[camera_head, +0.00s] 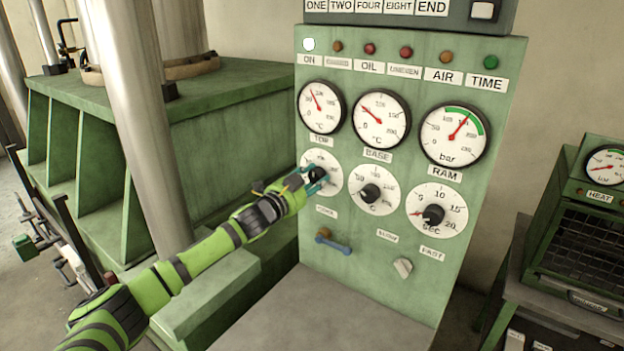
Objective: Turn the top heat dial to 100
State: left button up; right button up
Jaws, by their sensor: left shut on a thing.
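The top heat dial (330,163) is a round white scale with a black knob, at the left of the dial row on the green control panel (400,265). My left gripper (316,179) reaches in from the left and is shut on the black knob. The fingers and wrist cover the knob and the dial's left and lower part, so I cannot read its setting. The TOP gauge (320,106) above it has a red needle pointing up and left. My right gripper is not in view.
The base dial (374,189) and the seconds dial (437,210) sit close to the right. A blue-handled lever (333,243) and a pale switch (403,267) are below. A grey ledge (325,312) lies under the panel. A caged heater (585,240) stands at right.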

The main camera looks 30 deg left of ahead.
pick_arm(q)
jog(key=shift+r, duration=0.3)
jog(key=o, duration=1.1)
jog(key=shift+o, duration=0.2)
jog(key=shift+d+f, duration=0.1)
jog(key=shift+d, duration=0.05)
jog(key=shift+f, duration=0.1)
jog(key=shift+s+f, duration=0.1)
jog(key=shift+s, duration=0.15)
jog(key=s+a, duration=0.1)
jog(key=s, duration=1)
jog(key=shift+s+a+r, duration=0.2)
jog(key=shift+a, duration=0.15)
jog(key=shift+f, duration=0.1)
